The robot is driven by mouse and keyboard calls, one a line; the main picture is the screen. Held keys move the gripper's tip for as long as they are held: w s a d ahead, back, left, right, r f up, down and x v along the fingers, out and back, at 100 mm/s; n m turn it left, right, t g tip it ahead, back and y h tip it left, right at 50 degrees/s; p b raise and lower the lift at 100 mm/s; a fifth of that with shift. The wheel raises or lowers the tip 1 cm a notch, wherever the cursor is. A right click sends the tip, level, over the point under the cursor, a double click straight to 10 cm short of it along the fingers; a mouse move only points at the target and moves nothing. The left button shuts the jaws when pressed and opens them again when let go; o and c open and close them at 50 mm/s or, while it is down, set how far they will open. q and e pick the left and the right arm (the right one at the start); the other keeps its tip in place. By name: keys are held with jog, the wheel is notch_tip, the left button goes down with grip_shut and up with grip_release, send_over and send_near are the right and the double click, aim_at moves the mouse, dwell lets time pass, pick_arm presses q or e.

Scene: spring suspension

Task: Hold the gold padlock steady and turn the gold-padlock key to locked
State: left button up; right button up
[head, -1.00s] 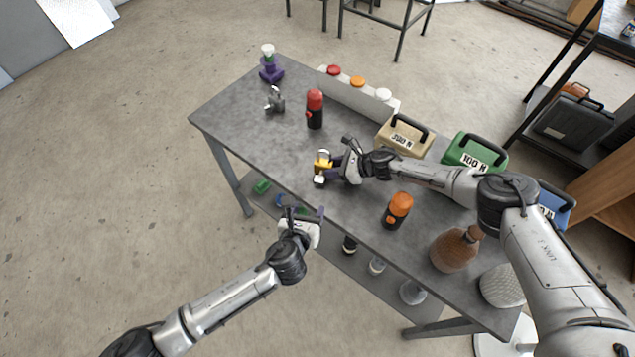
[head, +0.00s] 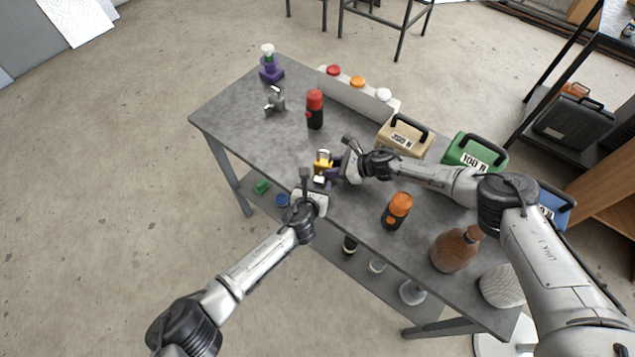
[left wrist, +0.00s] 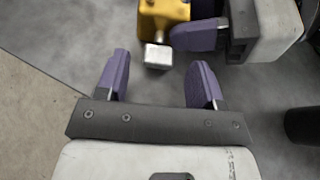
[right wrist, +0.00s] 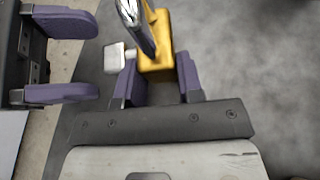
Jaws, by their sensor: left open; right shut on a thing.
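The gold padlock (head: 322,165) with its silver shackle (right wrist: 136,24) stands on the grey table near its front edge. My right gripper (right wrist: 158,75) is shut on the gold padlock's body, which also shows in the left wrist view (left wrist: 160,18). The key, with a silver block-shaped head (left wrist: 158,56), sticks out of the padlock toward my left gripper; it also shows in the right wrist view (right wrist: 114,58). My left gripper (left wrist: 158,85) is open, its purple fingers to either side of the key's line and just short of its head. It touches nothing that I can see.
A grey padlock (head: 275,100) and a red-topped bottle (head: 315,108) stand behind. An orange-topped bottle (head: 397,211) and brown jug (head: 456,249) stand to the right. A tan case (head: 402,138) and green case (head: 474,153) line the far side.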

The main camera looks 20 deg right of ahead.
pick_arm(q)
jog(key=shift+w+d+f, duration=0.3)
jog(key=shift+w+d, duration=0.1)
jog(key=shift+w, duration=0.15)
jog(key=c, duration=0.9)
jog(key=shift+w+a+n+g+h, duration=0.15)
jog(key=shift+n+g+h, duration=0.35)
jog(key=shift+n, duration=0.5)
jog(key=shift+c, duration=0.2)
jog(key=o, duration=0.9)
jog(key=shift+o, duration=0.2)
